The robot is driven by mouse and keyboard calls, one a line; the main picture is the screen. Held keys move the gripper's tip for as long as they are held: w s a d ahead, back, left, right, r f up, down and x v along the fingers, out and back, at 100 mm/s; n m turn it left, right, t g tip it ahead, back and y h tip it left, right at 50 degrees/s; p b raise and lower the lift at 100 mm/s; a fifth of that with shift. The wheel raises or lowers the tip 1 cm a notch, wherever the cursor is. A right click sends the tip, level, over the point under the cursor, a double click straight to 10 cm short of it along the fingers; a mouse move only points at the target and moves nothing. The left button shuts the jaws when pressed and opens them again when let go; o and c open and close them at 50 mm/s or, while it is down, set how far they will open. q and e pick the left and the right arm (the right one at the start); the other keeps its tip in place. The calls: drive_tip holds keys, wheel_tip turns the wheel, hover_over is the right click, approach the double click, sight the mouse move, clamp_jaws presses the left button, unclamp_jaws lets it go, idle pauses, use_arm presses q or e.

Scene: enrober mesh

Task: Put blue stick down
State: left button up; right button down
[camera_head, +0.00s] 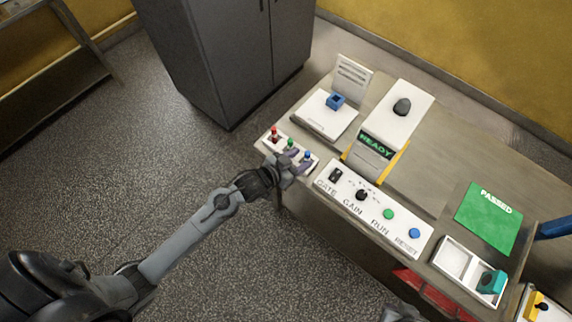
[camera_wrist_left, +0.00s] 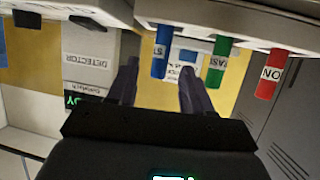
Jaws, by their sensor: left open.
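The blue stick (camera_head: 307,156) stands on a small white panel (camera_head: 268,146) at the table's left corner, beside a green stick (camera_head: 290,144) and a red stick (camera_head: 274,132). My left gripper (camera_head: 297,164) is at the panel's front, close to the blue stick. In the left wrist view, which is upside down, the blue stick (camera_wrist_left: 161,50) appears between the spread fingers of the open left gripper (camera_wrist_left: 160,70). I cannot tell whether a finger touches it. The green stick (camera_wrist_left: 218,60) and red stick (camera_wrist_left: 270,74) show to its right.
A white control box (camera_head: 370,206) with knobs and buttons lies just right of the stick panel. Behind are a detector with a READY display (camera_head: 376,145) and a white plate with a blue block (camera_head: 335,101). A green PASSED mat (camera_head: 488,218) lies at right.

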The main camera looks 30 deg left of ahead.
use_arm(q)
drive_tip(key=s+a+r+g+y, duration=0.1)
drive_tip(key=s+g, duration=0.3)
drive_tip(key=s, duration=0.8)
drive_tip(key=s+a+r+n+g+y, duration=0.1)
drive_tip(key=s+a+g+y, duration=0.2)
drive_tip(key=s, duration=0.9)
drive_tip(key=shift+s+r+n+g, duration=0.3)
drive_tip(key=shift+s+g, duration=0.05)
drive_tip(key=shift+g, duration=0.75)
wheel_tip(320, 180, up, 20)
drive_tip(key=p, duration=2)
drive_tip(key=shift+r+p, duration=0.25)
drive_tip(key=shift+p, duration=0.05)
drive_tip(key=shift+f, duration=0.15)
